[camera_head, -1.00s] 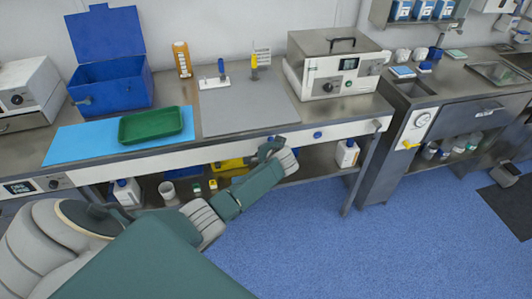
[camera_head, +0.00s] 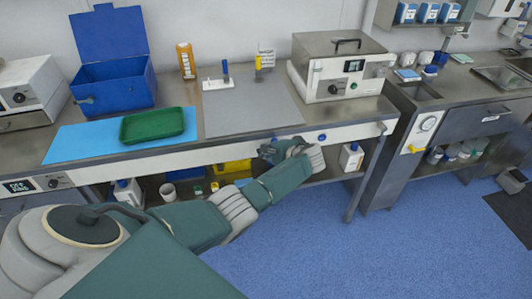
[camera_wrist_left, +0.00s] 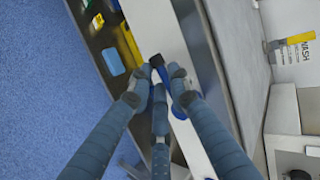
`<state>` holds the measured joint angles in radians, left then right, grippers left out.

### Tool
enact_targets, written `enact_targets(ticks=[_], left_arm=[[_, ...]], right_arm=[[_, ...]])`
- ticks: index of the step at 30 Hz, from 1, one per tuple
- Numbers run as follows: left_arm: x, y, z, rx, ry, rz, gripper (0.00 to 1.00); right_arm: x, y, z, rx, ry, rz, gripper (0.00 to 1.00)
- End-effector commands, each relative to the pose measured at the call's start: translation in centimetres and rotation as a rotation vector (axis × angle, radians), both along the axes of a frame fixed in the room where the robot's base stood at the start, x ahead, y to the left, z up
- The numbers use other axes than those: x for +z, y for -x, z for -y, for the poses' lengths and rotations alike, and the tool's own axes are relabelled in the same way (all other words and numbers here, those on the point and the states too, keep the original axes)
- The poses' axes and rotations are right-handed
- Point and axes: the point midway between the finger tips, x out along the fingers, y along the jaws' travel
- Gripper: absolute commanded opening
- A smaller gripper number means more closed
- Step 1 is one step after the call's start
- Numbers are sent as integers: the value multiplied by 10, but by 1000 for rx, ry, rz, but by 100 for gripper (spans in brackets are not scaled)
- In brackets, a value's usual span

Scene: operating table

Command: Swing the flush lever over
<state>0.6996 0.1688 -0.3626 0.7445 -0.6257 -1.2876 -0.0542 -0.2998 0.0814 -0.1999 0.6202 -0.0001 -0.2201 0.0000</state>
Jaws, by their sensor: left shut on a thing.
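My left gripper (camera_head: 268,151) is at the white front panel of the bench, left of a blue knob (camera_head: 321,138). In the left wrist view my left gripper (camera_wrist_left: 158,78) has its two fingertips close together around a small dark piece (camera_wrist_left: 157,61), which I take to be the flush lever's handle. A blue part (camera_wrist_left: 180,110) shows just below the fingertips, against the white panel. The fingers hide most of the lever, so its angle is hard to tell. My right gripper is not in view.
On the bench are a green tray (camera_head: 152,126), a blue box (camera_head: 115,86), a grey mat (camera_head: 245,112) and a steel unit (camera_head: 340,67). A yellow bin (camera_head: 234,166) and bottles stand on the shelf below. The floor in front is clear.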

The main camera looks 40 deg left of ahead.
Motion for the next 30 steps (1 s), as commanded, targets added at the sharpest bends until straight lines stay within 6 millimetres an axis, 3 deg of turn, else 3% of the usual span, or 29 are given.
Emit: enact_targets(ticks=[1, 7, 8, 10, 11, 23, 30], left_arm=[[7, -5, -1, -9, -11, 8, 0], [8, -5, -1, -9, -11, 9, 0], [8, -5, -1, -9, -11, 9, 20], [8, -5, -2, -8, -11, 10, 34], [8, -5, -2, -7, -11, 9, 35], [6, -2, 0, -2, -7, 6, 35], [22, 7, 27, -6, -3, 7, 35]], right_arm=[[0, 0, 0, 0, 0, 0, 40], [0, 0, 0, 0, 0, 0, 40], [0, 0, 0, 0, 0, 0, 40], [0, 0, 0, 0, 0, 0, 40], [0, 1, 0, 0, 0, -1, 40], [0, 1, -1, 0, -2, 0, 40], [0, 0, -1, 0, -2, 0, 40]])
